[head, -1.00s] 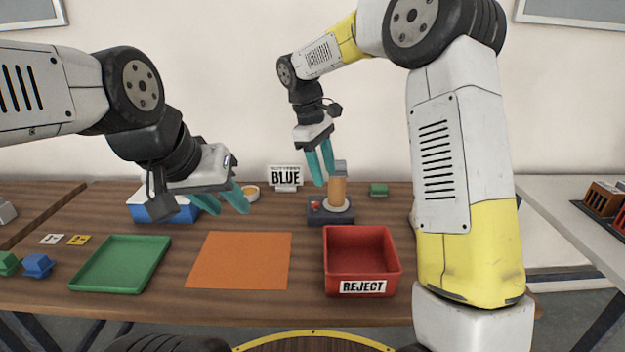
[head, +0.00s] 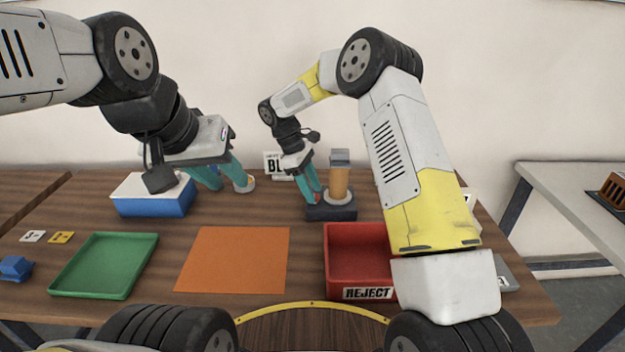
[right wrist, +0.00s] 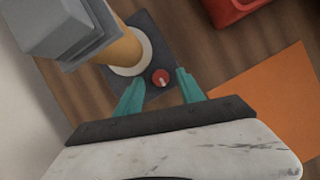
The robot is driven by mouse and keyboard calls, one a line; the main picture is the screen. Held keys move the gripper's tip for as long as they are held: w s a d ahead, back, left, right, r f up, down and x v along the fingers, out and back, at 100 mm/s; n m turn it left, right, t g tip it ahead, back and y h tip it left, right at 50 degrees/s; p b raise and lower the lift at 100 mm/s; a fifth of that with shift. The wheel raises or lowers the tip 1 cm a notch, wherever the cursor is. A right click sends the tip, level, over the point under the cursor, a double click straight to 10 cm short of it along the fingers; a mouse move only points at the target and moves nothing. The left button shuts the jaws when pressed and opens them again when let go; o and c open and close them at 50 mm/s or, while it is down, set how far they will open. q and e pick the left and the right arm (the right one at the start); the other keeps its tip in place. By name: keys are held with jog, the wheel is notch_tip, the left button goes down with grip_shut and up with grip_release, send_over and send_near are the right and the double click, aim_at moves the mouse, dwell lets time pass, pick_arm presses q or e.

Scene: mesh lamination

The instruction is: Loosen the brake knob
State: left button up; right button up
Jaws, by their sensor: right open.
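The brake knob (right wrist: 160,77) is a small red knob with a pale mark, on the dark base (head: 333,212) of a stand holding an upright orange-tan roll (head: 340,182) with a grey top. In the head view the knob is hidden by my right gripper (head: 311,199), which reaches down at the base's left side. In the right wrist view my right gripper (right wrist: 161,84) is open, with one teal finger on each side of the knob; contact is not clear. My left gripper (head: 230,188) is open and empty, above the table near the blue-and-white box (head: 152,201).
A red REJECT bin (head: 357,246) stands in front of the stand. An orange sheet (head: 233,262) and a green tray (head: 104,265) lie to the left.

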jog(key=shift+d+f, duration=0.1)
jog(key=shift+f, duration=0.2)
jog(key=shift+s, duration=0.1)
grip_shut()
